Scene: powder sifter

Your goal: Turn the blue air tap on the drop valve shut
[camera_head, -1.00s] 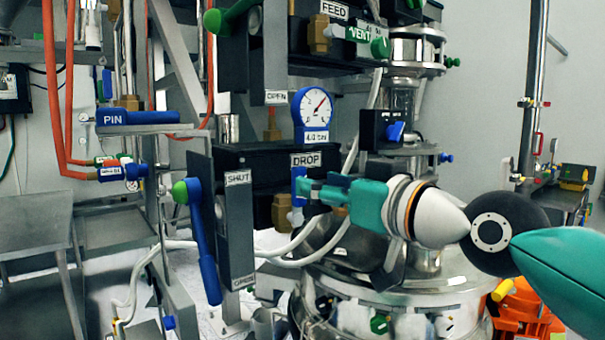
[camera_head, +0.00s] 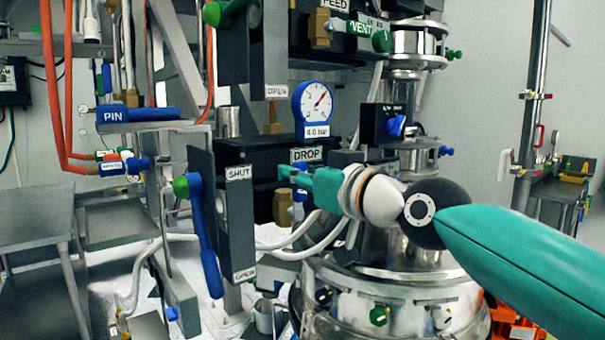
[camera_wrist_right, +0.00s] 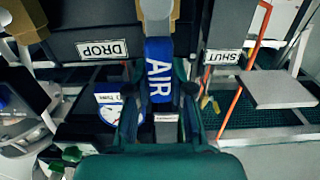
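The blue air tap, marked AIR, shows in the right wrist view (camera_wrist_right: 158,75), its handle running toward me from a grey fitting. In the head view only a small blue part of it (camera_head: 300,187) shows, beside the fingers below the DROP label (camera_head: 307,155). My right gripper (camera_wrist_right: 160,105) has one finger on each side of the tap handle. The fingers look apart, with gaps beside the handle; contact is not clear. In the head view my right gripper (camera_head: 287,172) reaches in from the right, its fingertips at the tap. My left gripper is not in view.
A long blue lever with a green hub (camera_head: 205,240) hangs on the SHUT/OPEN plate (camera_head: 238,225), left of my gripper. A pressure gauge (camera_head: 312,103) marked 4.0 bar stands above. The steel vessel (camera_head: 390,290) is below. A blue PIN handle (camera_head: 135,114) is at the left.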

